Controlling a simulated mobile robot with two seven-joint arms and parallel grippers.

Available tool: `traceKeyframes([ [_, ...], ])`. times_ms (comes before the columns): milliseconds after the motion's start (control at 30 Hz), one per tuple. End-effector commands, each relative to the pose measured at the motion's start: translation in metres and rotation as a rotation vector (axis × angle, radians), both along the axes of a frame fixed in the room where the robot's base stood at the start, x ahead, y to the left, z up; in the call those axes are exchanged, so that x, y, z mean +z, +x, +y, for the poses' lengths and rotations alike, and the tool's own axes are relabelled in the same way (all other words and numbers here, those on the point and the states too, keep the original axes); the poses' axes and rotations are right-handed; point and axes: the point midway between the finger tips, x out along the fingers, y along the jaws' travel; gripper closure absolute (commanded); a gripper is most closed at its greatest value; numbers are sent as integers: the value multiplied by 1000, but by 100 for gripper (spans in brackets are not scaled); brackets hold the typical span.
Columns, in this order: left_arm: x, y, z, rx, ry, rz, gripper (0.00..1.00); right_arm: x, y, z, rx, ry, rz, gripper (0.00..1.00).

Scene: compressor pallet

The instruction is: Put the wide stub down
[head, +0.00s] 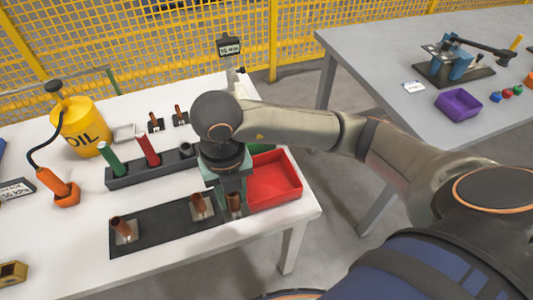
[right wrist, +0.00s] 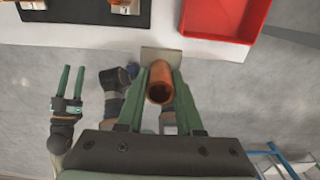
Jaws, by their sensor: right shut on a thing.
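My right gripper (head: 232,192) is shut on a copper pipe stub (head: 236,204) with a pale square plate at its foot. In the right wrist view the stub (right wrist: 161,82) stands between the green fingers (right wrist: 160,95), its open end facing the camera. The head view shows it just right of the dark mat (head: 160,228), by the red tray. Two similar copper stubs on plates stand on the mat, one at the left (head: 122,230) and one at the right (head: 200,205). My left gripper (right wrist: 68,82) shows in the right wrist view, fingers apart and empty.
The red tray (head: 274,182) lies right of my gripper, with a green tray (head: 262,148) behind it. A dark rack (head: 150,168) with green and red cylinders stands behind the mat. The table's front edge is close. An oil can (head: 82,128) stands at the left.

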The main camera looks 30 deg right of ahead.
Motion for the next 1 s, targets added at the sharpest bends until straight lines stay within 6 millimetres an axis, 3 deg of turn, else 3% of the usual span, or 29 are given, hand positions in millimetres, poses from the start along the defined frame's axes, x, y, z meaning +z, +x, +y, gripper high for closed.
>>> traceKeyframes([
  [200, -12, 0, -3, -6, -3, 11, 50, -27, 31, -41, -11, -2, 5, 100],
  [333, -7, 4, -10, -17, -13, 0, 50, -38, 51, -67, -10, -5, 2, 100],
  [433, -6, 8, -11, -19, -15, -9, 50, -59, 61, -79, -7, -4, 4, 100],
  [600, -6, 10, -11, -22, -14, -11, 50, -81, 73, -93, -4, -4, 2, 100],
  [867, -8, 9, -12, -24, -13, -7, 50, -95, 81, -102, -4, -3, 2, 100],
  [1000, -8, 9, -12, -25, -13, -6, 50, -117, 80, -102, -2, 0, 3, 100],
])
